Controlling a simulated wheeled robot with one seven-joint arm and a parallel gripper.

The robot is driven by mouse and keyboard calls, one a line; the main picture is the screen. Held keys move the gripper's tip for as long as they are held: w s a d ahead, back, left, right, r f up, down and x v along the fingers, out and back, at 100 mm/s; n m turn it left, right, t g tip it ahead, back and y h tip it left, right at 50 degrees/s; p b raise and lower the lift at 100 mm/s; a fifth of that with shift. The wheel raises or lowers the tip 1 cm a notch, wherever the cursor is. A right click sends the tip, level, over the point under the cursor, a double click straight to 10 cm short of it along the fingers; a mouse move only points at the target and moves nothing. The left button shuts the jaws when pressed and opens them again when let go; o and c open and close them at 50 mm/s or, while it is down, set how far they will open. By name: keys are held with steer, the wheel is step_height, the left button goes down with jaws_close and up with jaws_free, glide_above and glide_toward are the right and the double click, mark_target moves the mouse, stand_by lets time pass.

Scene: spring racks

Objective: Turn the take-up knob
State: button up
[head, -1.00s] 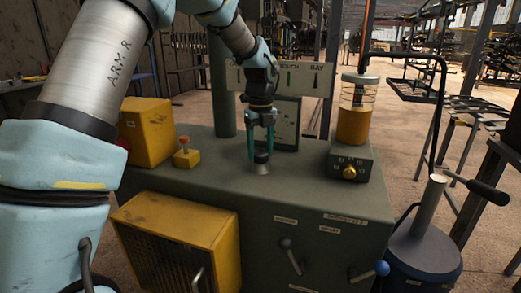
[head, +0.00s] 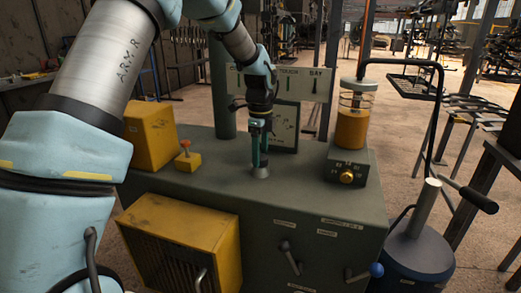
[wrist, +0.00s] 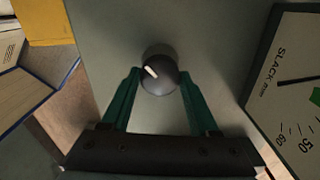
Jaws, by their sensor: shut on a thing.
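The take-up knob (wrist: 159,75) is black and round with a white pointer line, which points to the upper left in the wrist view. It sits on a pale conical base (head: 261,172) on top of the green-grey cabinet (head: 300,197). My gripper (head: 260,160) comes down on it from above, shut on the knob. In the wrist view, the green fingers (wrist: 159,77) lie on the knob's left and right sides. In the head view, the fingers are nearly edge-on and hide most of the knob. A slack dial (head: 285,127) stands behind it; its needle shows in the wrist view.
A yellow box (head: 149,136) and a small yellow block with an orange button (head: 187,160) stand left of the knob. An amber-filled jar (head: 352,125) on a grey box with a brass knob (head: 346,177) stands right. Levers (head: 289,257) are on the cabinet front.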

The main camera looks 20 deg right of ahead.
steer(key=n+p, duration=0.1)
steer(key=n, duration=0.3)
steer(key=shift+n, duration=0.3)
steer(key=n+p, duration=0.1)
steer(key=n, duration=0.2)
steer(key=shift+n, duration=0.4)
steer(key=n+p, duration=0.1)
steer(key=n, duration=0.7)
steer(key=shift+p, duration=0.35)
steer(key=n, duration=0.4)
steer(key=shift+n+p, duration=0.3)
steer(key=shift+p, duration=0.1)
steer(key=n+p, duration=0.1)
steer(key=n, duration=0.2)
steer(key=shift+n, duration=0.3)
steer(key=n+p, duration=0.1)
steer(key=n, duration=0.3)
steer(key=shift+n+p, duration=0.7)
steer(key=shift+n, duration=1.3)
